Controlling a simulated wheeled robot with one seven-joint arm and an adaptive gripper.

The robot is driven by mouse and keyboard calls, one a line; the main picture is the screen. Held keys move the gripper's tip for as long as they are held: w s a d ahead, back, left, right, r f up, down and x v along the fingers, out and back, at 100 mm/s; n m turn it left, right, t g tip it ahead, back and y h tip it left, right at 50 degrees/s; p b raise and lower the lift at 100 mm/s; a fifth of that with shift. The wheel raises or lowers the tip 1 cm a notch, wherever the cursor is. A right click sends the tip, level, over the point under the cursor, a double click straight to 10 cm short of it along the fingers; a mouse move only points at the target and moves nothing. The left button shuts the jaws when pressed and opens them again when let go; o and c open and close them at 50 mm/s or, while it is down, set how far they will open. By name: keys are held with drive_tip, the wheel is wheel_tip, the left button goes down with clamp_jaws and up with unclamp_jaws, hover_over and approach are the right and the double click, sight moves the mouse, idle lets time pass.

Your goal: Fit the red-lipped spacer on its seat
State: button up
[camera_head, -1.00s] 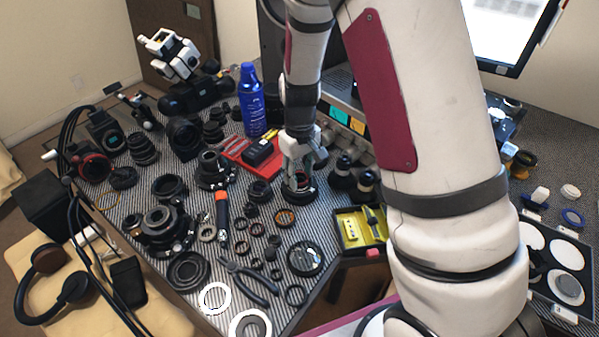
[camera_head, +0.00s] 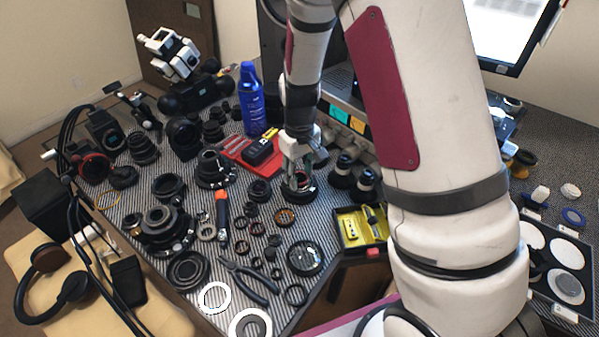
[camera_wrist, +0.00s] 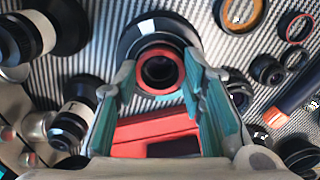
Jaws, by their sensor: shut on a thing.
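The red-lipped spacer (camera_wrist: 160,71) is a short ring with a red rim and a dark round opening, seen in the upper middle of the wrist view. My gripper (camera_wrist: 162,82) has its teal-padded fingers on both sides of it and is shut on it. In the head view my gripper (camera_head: 298,176) is low over a dark round lens part (camera_head: 299,194) near the table's middle. That dark part, with a white mark (camera_wrist: 147,26), shows around and behind the spacer in the wrist view. Whether the spacer touches its seat cannot be told.
A red tray (camera_head: 236,147) with a black item lies behind my gripper. Two dark lens barrels with white bands (camera_head: 343,167) stand close on its right. A yellow box (camera_head: 352,229) is to the front right. Loose rings and an orange-ended tool (camera_head: 222,205) lie to the left.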

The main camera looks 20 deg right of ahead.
drive_tip(key=o, duration=0.9)
drive_tip(key=shift+o, duration=0.5)
drive_tip(key=shift+o, duration=1.1)
drive_tip(key=shift+r+p, duration=2.2)
drive_tip(key=shift+r, duration=1.35)
